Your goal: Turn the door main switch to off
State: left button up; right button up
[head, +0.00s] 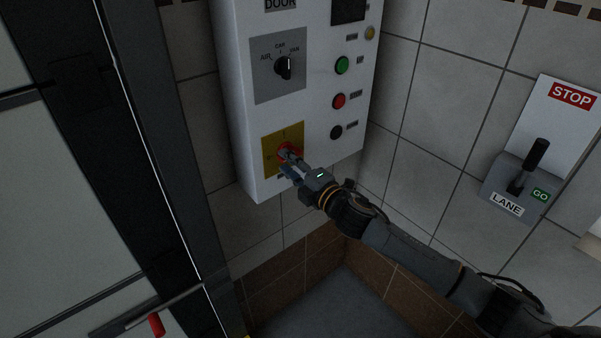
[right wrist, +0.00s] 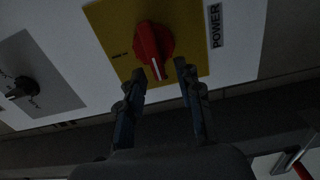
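The red rotary switch (head: 284,149) sits on a yellow plate (head: 270,141) low on the white panel headed DOOR. In the right wrist view the red knob (right wrist: 150,42) shows a white pointer line aimed toward my gripper, and the yellow plate (right wrist: 112,40) has the word POWER beside it. My right gripper (head: 290,162) is at the switch, and its arm comes in from the lower right. In the right wrist view the two fingertips of my right gripper (right wrist: 159,70) stand apart, on either side of the knob's near end. Contact cannot be told. My left gripper is not in view.
Above the switch is a black selector (head: 283,67) on a grey plate. Green (head: 342,65), red (head: 339,101) and black (head: 336,132) buttons run down the panel's right side. A lever box (head: 510,189) marked LANE hangs on the right wall. A dark-framed door stands left.

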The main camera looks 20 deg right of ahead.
jog(key=v, duration=1.1)
jog(key=shift+s, duration=0.3)
jog(key=shift+d, duration=0.1)
